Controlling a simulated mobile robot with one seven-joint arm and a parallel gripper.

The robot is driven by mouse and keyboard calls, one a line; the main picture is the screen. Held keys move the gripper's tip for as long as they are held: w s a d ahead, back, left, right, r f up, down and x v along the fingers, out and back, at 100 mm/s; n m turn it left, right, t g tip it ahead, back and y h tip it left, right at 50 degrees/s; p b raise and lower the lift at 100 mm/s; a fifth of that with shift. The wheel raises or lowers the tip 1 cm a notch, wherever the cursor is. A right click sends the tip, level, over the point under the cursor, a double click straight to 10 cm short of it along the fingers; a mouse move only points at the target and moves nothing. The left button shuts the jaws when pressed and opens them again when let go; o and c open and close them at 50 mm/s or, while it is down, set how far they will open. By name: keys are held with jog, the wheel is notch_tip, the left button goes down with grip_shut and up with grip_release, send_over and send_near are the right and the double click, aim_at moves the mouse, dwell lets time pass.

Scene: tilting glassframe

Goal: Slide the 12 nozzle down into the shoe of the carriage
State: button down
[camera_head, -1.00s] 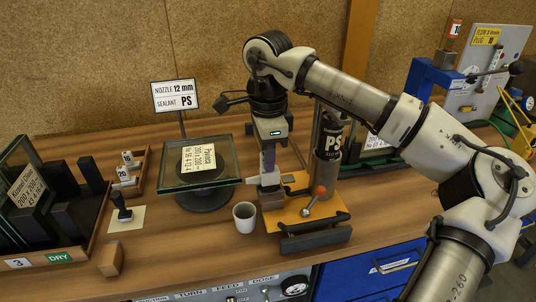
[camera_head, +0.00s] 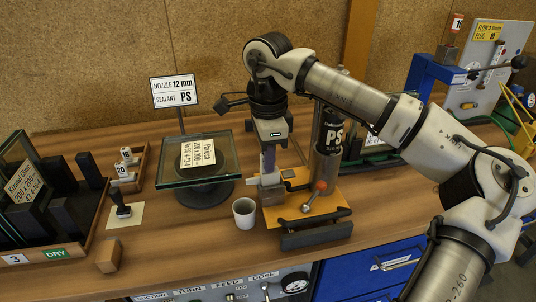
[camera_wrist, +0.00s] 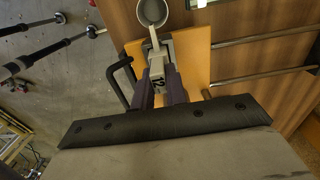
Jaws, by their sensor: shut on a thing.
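My gripper (camera_head: 268,170) points down over the orange carriage (camera_head: 325,205), with its dark fingers shut on the 12 nozzle (camera_wrist: 157,72). The nozzle is a pale grey piece with "12" on its face, upright between the fingertips in the wrist view. In the head view its lower part (camera_head: 270,179) shows just above the grey shoe block (camera_head: 272,196) at the carriage's left end. I cannot tell whether the nozzle is touching the shoe or partly inside it. The fingers hide much of the nozzle.
The PS cartridge (camera_head: 328,145) stands on the carriage, right of my gripper. A red-knobbed lever (camera_head: 320,187) is in front of it. A grey cup (camera_head: 244,212) stands close on the left. The glass pane (camera_head: 170,173) on its round stand is farther left. A nozzle rack (camera_head: 133,180) stands beyond.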

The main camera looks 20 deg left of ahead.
jog(key=shift+f+b, duration=0.85)
jog(key=shift+f, duration=0.35)
jog(key=c, duration=1.3)
grip_release()
jog(key=shift+c, duration=0.2)
jog(key=shift+r, duration=0.15)
notch_tip(320, 180, up, 14)
jog(key=b, duration=0.1)
jog(key=shift+f, duration=0.2)
